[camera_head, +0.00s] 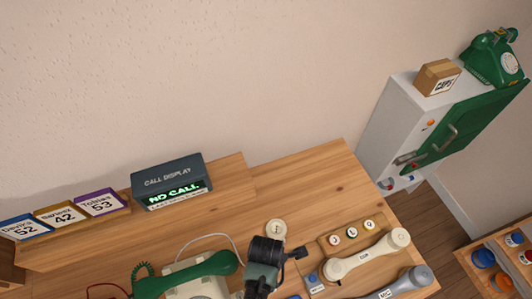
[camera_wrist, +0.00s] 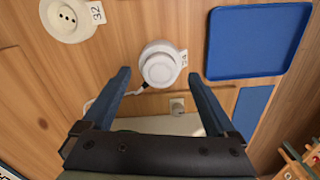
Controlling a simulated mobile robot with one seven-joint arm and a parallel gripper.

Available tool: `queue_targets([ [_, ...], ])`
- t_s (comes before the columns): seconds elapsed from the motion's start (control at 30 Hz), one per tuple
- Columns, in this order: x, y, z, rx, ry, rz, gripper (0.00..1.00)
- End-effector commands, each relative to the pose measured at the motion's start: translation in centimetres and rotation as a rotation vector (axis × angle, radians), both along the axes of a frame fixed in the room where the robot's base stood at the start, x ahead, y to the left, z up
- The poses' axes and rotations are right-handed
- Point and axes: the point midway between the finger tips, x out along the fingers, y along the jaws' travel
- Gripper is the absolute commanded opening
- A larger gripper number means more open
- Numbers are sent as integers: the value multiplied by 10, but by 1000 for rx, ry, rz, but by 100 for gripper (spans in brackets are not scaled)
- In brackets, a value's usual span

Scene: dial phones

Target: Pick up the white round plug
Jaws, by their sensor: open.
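The white round plug (camera_wrist: 159,66) shows in the wrist view, lying ahead of my gripper and roughly centred between its fingers. A cord leaves its lower left side, and a numbered tag (camera_wrist: 184,59) is partly visible at its right edge. My gripper (camera_wrist: 159,76) is open, with one dark blue finger to each side of the plug in the picture; I cannot tell how much height separates them. In the head view, my dark arm (camera_head: 262,262) hangs over the desk, and I cannot make out the plug there.
A round white socket (camera_wrist: 68,17) tagged 32 and a blue tray (camera_wrist: 262,38) flank the plug. In the head view, a round white disc (camera_head: 276,229), a green-handset phone (camera_head: 190,277), a cream handset (camera_head: 365,256) and a grey handset (camera_head: 398,286) surround my arm. The call display (camera_head: 172,180) stands behind.

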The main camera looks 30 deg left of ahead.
Motion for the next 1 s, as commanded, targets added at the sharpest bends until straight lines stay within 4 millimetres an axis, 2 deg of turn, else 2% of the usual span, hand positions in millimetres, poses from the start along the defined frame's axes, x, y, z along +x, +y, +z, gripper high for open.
queue_targets([
  [0.13, -1, 0, -16, 0, 1, 0, 92],
  [0.43, -1, 0, -19, 1, 1, -1, 92],
  [0.47, -1, 0, -19, 1, 1, -1, 89],
  [0.87, -1, 0, -19, 1, 1, -1, 17],
  [0.9, -1, 0, -19, 1, 1, -1, 12],
  [1.0, -1, 0, -19, 1, 1, -1, 12],
])
